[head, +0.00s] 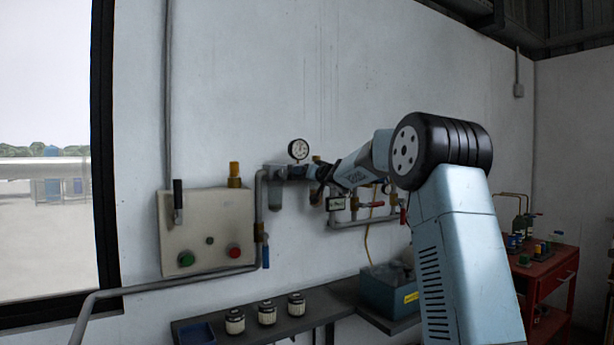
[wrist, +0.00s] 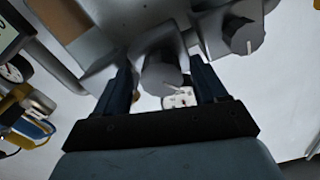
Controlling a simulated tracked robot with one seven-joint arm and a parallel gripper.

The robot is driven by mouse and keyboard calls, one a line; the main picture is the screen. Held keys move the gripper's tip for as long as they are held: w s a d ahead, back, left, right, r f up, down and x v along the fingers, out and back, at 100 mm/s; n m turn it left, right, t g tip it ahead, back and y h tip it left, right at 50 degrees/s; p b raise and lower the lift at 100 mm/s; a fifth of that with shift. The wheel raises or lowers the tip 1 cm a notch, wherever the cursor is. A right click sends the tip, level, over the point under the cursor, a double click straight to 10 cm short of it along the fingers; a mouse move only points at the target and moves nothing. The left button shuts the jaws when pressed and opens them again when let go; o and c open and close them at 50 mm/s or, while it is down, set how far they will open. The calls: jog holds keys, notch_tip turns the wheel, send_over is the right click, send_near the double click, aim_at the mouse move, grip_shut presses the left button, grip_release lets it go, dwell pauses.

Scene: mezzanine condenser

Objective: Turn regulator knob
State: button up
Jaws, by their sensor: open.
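In the wrist view a grey round knob (wrist: 163,76) with a white pointer line sits between the two dark fingers of my gripper (wrist: 165,82). The fingers are open on either side of it, and I cannot tell whether they touch it. A second dark knob (wrist: 243,36) with a white mark is just to the right, outside the fingers. In the head view my gripper (head: 318,170) is at the wall-mounted regulator assembly, right of the round pressure gauge (head: 298,150). The knob is too small or hidden there to make out.
A beige control box (head: 207,228) with green and red buttons and a grey pipe are left of the assembly. Red-handled valves (head: 372,204) are close to the right. Below, a shelf (head: 340,297) holds several canisters and a teal box (head: 388,290). A red cart (head: 545,270) stands far right.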

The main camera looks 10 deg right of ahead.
jog(key=v, duration=1.3)
jog(key=shift+s, duration=0.35)
jog(key=shift+d, duration=0.1)
